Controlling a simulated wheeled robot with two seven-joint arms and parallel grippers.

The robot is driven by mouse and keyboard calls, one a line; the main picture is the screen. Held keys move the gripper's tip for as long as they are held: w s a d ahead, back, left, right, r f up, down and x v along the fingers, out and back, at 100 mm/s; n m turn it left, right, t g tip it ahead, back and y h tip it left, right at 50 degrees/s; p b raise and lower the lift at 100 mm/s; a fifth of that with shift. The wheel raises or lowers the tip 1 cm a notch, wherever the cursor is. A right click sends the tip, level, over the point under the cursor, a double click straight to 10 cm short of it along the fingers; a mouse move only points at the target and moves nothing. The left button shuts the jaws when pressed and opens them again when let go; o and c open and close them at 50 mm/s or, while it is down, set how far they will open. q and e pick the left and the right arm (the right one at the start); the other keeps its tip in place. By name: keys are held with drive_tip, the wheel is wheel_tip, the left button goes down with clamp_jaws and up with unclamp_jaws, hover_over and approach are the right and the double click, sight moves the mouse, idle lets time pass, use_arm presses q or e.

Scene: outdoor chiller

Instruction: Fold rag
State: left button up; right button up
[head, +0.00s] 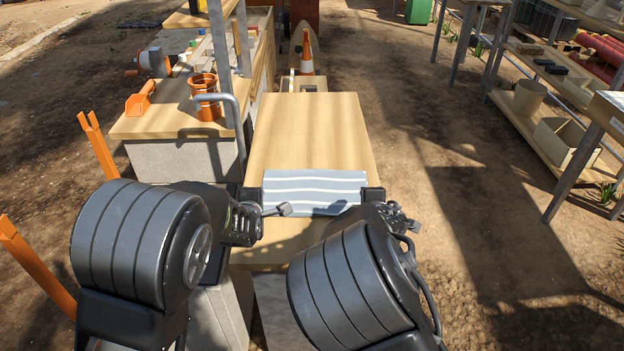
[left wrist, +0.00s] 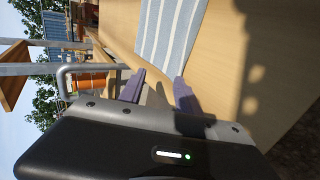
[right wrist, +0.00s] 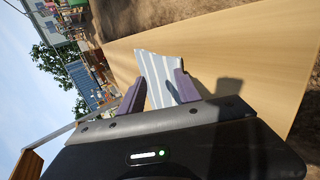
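The rag (head: 315,190) is blue-grey with white stripes and lies spread across the table, its stripes running left to right. My left gripper (head: 264,196) is at the rag's left end. In the left wrist view its fingers (left wrist: 158,82) stand apart, with the rag (left wrist: 172,30) just beyond the tips. My right gripper (head: 365,194) is at the rag's right end. In the right wrist view its fingers (right wrist: 160,72) stand apart, with the rag (right wrist: 158,88) showing between them. I cannot tell whether either touches the cloth. My arms hide part of the near table.
The wooden table (head: 312,130) is clear beyond the rag. A side bench at the left holds an orange bucket (head: 205,97) and an orange tool (head: 140,98). A metal rail (head: 238,115) stands beside the table's left edge. A traffic cone (head: 306,55) is behind.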

use_arm(q)
drive_tip(key=s+r, duration=0.5)
drive_tip(key=r, duration=0.2)
drive_tip(key=shift+s, duration=0.15)
use_arm(e)
drive_tip(key=s+r, duration=0.5)
drive_tip(key=r, duration=0.2)
drive_tip(key=shift+s, duration=0.15)
